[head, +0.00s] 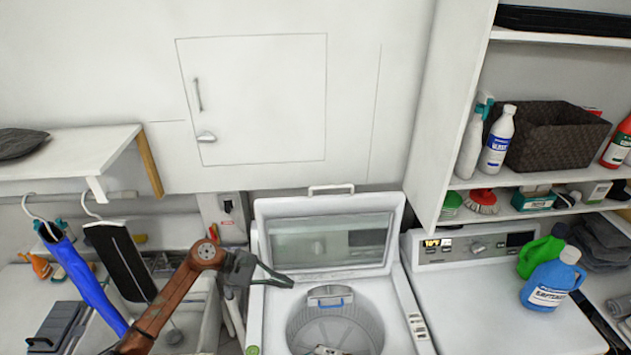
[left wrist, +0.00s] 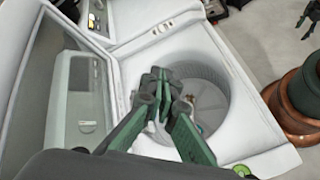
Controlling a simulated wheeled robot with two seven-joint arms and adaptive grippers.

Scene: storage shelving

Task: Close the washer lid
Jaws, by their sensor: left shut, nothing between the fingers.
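The top-load washer (head: 262,325) stands at bottom centre in the head view. Its windowed lid (head: 262,225) is raised and leans back, with the drum (head: 335,320) exposed. A handle (head: 331,189) is on the lid's upper edge. My left gripper (head: 290,283) is shut and empty, over the washer's opening in front of the lid, apart from it. In the left wrist view the fingers (left wrist: 158,78) point across the drum (left wrist: 215,85), and the lid (left wrist: 30,50) stands at left. A dark green part at that view's top right looks like my right gripper (left wrist: 305,20), partly cut off.
A dryer (head: 480,310) stands right of the washer with detergent jugs (head: 550,285) on top. Shelves with bottles and a basket (head: 545,135) are above it. Hanging clothes (head: 118,260) are at left. A wall cabinet door (head: 255,100) is above the lid.

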